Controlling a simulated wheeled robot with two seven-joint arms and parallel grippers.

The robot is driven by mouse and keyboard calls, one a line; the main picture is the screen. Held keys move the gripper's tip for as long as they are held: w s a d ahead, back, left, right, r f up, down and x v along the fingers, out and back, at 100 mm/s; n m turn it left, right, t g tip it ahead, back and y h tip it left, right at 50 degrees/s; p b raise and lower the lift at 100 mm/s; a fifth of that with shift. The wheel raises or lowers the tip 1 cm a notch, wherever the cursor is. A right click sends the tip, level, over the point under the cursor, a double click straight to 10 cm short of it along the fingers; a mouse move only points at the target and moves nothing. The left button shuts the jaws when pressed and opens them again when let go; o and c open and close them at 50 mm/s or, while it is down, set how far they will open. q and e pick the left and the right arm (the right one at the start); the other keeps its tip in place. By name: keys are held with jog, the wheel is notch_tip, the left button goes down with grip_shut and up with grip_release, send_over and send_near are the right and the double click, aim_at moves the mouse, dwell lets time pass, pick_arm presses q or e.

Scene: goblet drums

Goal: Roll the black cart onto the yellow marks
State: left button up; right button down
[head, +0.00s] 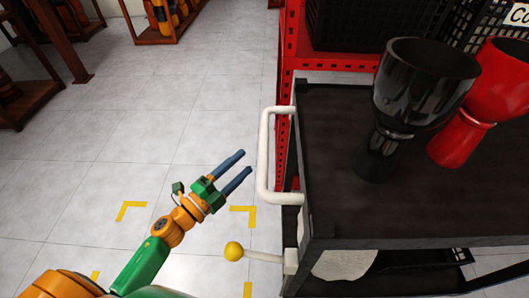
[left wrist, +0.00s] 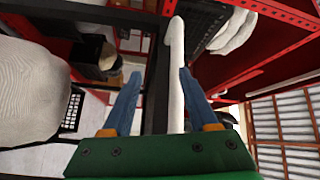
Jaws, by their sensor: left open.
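The black cart (head: 335,215) stands at the right in the head view, with a white handle (head: 264,165) on its left side. The handle also shows in the left wrist view (left wrist: 176,75), lying in line between my fingers. The yellow marks are floor corners: one at the left (head: 130,208), one nearer the cart (head: 243,210), with others partly visible at the lower edge. My left gripper (head: 247,161) is open, its blue fingers pointing toward the handle; a small gap to it shows in the head view. My right gripper is not in view.
A black goblet drum (head: 420,85) and a red one (head: 480,105) stand on the cart's top. A yellow-knobbed lever (head: 234,250) sticks out low from the cart. A red rack (head: 345,60) stands behind it. Tiled floor (head: 110,150) at the left is clear.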

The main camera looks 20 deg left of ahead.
aim_at(265, 145)
pick_arm(q)
jog(key=w+d+r+m, duration=0.1)
jog(key=w, duration=0.1)
jog(key=w+d+r+h, duration=0.1)
jog(key=d, duration=0.1)
jog(key=w+d+r+m+p, duration=0.1)
jog(key=w+d+r, duration=0.1)
jog(key=shift+w+m+h, duration=0.3)
jog(key=shift+a+f, duration=0.1)
grip_shut()
dwell(1.0)
